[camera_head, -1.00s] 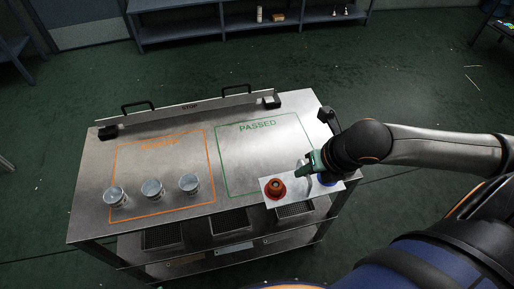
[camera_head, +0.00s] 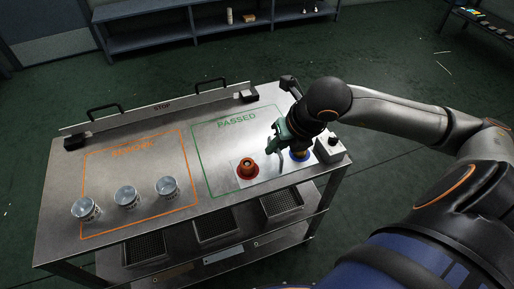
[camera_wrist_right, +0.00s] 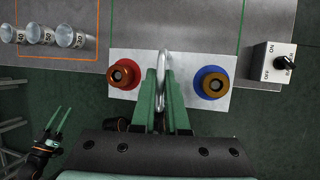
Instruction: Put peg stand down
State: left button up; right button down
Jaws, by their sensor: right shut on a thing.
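In the head view, the stand is over the front right of the metal table, at the front part of the green PASSED outline (camera_head: 236,122). I cannot tell whether it touches the table. My left gripper (camera_wrist_right: 65,109) is open and empty at the lower left of the wrist view.
Several metal cylinders (camera_head: 126,197) stand in the orange outline (camera_head: 134,148) on the left. An ON/OFF switch box (camera_wrist_right: 278,62) is at the table's right side. A raised STOP bar (camera_head: 160,108) runs along the back. The rear of the PASSED area looks clear.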

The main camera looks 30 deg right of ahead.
aim_at(270, 138)
jog(key=w, duration=0.1)
jog(key=w+f, duration=0.1)
jog(key=w, duration=0.1)
jog(key=shift+w+d, duration=0.15)
jog(key=shift+w, duration=0.05)
jog(key=b+x, duration=0.1)
jog(key=x, duration=0.2)
jog(key=w+d+b+x, duration=0.1)
jog(key=b+x, duration=0.1)
jog(key=x, duration=0.2)
jog(key=b+x, duration=0.2)
jog(key=x, duration=0.2)
jog(key=shift+w+d+r, duration=0.15)
jog(key=shift+d, duration=0.15)
jog(key=c, duration=1.3)
grip_release()
jog(key=o, duration=0.4)
pick_arm(q)
jog(key=shift+h, duration=0.3)
jog(key=d+f, duration=0.1)
jog(key=w+d+f, duration=0.1)
jog(key=f, duration=0.1)
jog(key=shift+d+f, duration=0.1)
jog(key=shift+d, duration=0.05)
